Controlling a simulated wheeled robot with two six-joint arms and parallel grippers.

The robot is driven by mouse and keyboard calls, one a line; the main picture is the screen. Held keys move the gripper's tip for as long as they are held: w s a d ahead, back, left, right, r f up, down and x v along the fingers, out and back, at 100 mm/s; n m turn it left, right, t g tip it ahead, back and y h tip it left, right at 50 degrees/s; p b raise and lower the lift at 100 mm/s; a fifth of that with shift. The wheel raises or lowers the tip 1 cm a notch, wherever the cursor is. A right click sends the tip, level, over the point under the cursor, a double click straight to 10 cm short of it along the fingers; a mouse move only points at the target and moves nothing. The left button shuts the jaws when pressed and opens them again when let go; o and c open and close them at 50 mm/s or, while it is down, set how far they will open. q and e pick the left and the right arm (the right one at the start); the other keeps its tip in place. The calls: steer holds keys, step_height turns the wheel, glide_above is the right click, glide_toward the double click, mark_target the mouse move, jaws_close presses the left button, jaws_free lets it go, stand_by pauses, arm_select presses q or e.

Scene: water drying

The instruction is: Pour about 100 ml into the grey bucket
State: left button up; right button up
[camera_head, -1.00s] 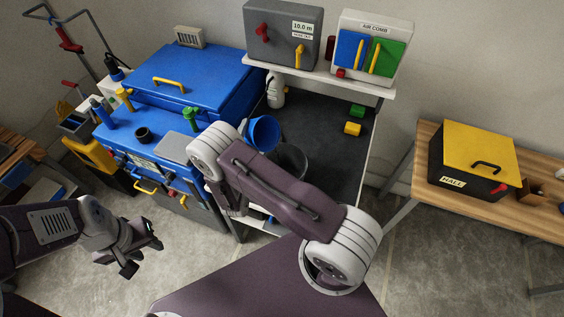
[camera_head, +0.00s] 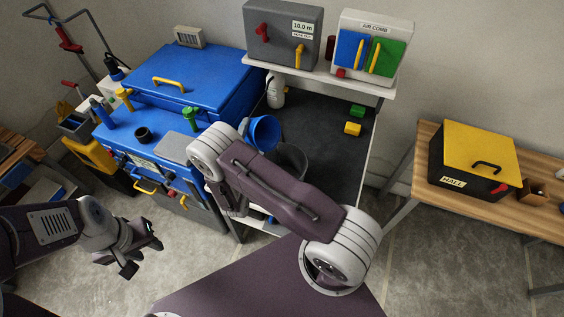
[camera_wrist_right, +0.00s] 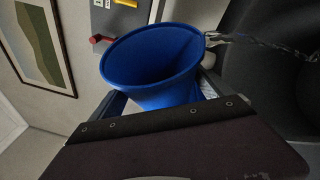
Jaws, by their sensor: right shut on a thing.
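A blue bucket (camera_head: 264,133) is tilted over to the right, just above and beside the dark grey bucket (camera_head: 292,158) on the bench. In the right wrist view the blue bucket (camera_wrist_right: 165,62) sits between the fingers of my right gripper (camera_wrist_right: 160,98), which is shut on it. A thin, clear, broken stream of water (camera_wrist_right: 262,42) runs from its rim to the right. In the head view my right arm hides that gripper and part of the grey bucket. The water level in the grey bucket cannot be seen. My left gripper (camera_head: 140,252) is open and empty above the floor.
The dark bench top (camera_head: 325,135) holds a white bottle (camera_head: 275,90), a green block (camera_head: 357,110) and a yellow block (camera_head: 352,128). A blue chest (camera_head: 195,80) stands left. A shelf (camera_head: 335,78) overhangs the back. A yellow-lidded box (camera_head: 478,155) stands on the right table.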

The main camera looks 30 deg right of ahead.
steer(key=shift+s+r+m, duration=0.1)
steer(key=shift+r+m, duration=0.15)
steer(key=shift+m, duration=0.15)
stand_by(0.4)
steer(key=n+p, duration=0.2)
steer(key=n+g+y+p, duration=0.1)
steer(key=n, duration=0.1)
steer(key=shift+w+a+r+p, duration=0.15)
steer(key=shift+w+p, duration=0.2)
steer(key=shift+p, duration=0.05)
step_height(320, 180, down, 2)
steer(key=shift+w+f+n+g+b, duration=0.15)
steer(key=shift+n+g+b, duration=0.2)
steer(key=shift+b, duration=0.4)
steer(key=shift+f+n, duration=0.15)
steer(key=shift+n, duration=0.2)
steer(key=shift+w+a+g, duration=0.1)
steer(key=shift+w+g, duration=0.05)
steer(key=shift+g, duration=0.1)
steer(key=shift+w, duration=0.1)
